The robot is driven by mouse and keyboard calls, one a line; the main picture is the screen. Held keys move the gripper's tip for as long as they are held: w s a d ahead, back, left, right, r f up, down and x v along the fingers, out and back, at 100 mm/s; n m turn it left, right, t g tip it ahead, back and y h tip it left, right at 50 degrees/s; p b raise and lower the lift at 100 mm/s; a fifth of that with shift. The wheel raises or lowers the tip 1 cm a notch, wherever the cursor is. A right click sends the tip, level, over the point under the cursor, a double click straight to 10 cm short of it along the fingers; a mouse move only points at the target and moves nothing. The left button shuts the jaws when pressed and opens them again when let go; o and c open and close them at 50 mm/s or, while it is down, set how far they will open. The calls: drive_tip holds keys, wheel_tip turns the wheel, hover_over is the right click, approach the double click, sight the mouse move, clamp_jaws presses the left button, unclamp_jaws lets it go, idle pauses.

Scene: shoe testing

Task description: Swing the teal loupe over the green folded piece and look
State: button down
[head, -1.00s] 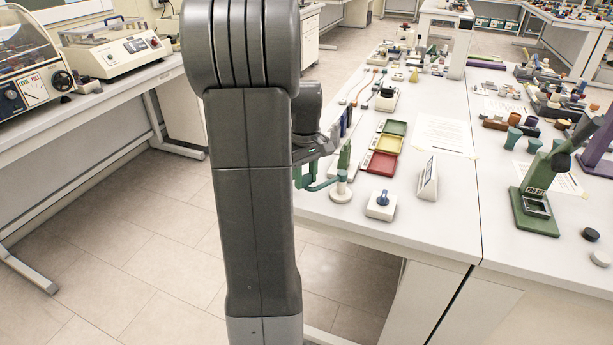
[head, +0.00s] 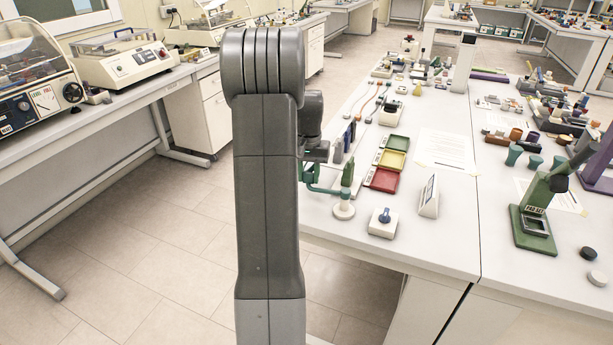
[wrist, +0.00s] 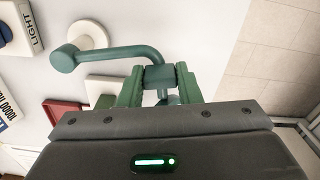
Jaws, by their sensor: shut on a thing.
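The teal loupe (head: 322,190) stands near the left edge of the white table, on a round white base (head: 343,211). In the wrist view its teal arm (wrist: 110,55) runs from the post beside the white base (wrist: 92,34) to my gripper (wrist: 160,78). The green fingers are shut on a teal block of the loupe. In the head view my gripper (head: 312,175) is partly hidden by my arm, at the table edge left of the base. I cannot single out the green folded piece; several thin upright pieces (head: 349,137) stand behind the loupe.
Green, yellow (head: 392,160) and red (head: 383,180) trays lie right of the loupe. A white box with a blue knob (head: 382,222) and a small tilted display (head: 428,197) stand in front. A green press (head: 535,215) is farther right. Open floor lies left of the table.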

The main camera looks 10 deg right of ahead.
drive_tip(key=shift+w+d+m+p, duration=0.35)
drive_tip(key=shift+w+d+m, duration=0.35)
drive_tip(key=shift+w+m, duration=0.3)
drive_tip(key=shift+r, duration=0.1)
drive_tip(key=c, duration=1)
unclamp_jaws()
drive_tip(key=shift+d, duration=0.1)
drive_tip(key=shift+c, duration=0.2)
drive_tip(key=shift+r, duration=0.1)
wheel_tip(320, 180, up, 14)
drive_tip(key=b, duration=0.1)
drive_tip(key=shift+f, duration=0.2)
drive_tip(key=shift+f, duration=0.15)
wheel_tip(320, 180, down, 14)
drive_tip(key=shift+r+p, duration=0.15)
drive_tip(key=shift+p, duration=0.35)
drive_tip(key=shift+s, duration=0.1)
